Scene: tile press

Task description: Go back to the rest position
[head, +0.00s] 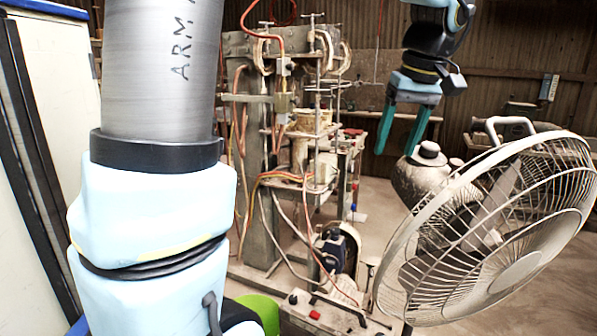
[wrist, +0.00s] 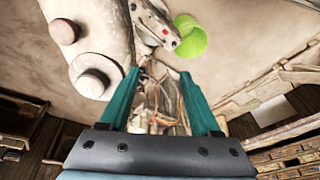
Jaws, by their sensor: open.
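My gripper (head: 403,130) hangs at the upper right in the head view, with its two teal fingers pointing down and apart. It is open and holds nothing. In the wrist view my gripper (wrist: 162,85) shows from behind, with a gap between the fingers. My arm's grey tube and pale blue links fill the left of the head view. The tile press (head: 262,150), a dusty machine with hoses and cables, stands behind, left of the gripper and apart from it. In the wrist view, hoses and machine parts show between the fingers.
A large caged fan (head: 490,235) stands at the right, below the gripper. A green round thing (head: 262,312) is low at centre; a green disc (wrist: 190,37) shows in the wrist view. White panels stand at left.

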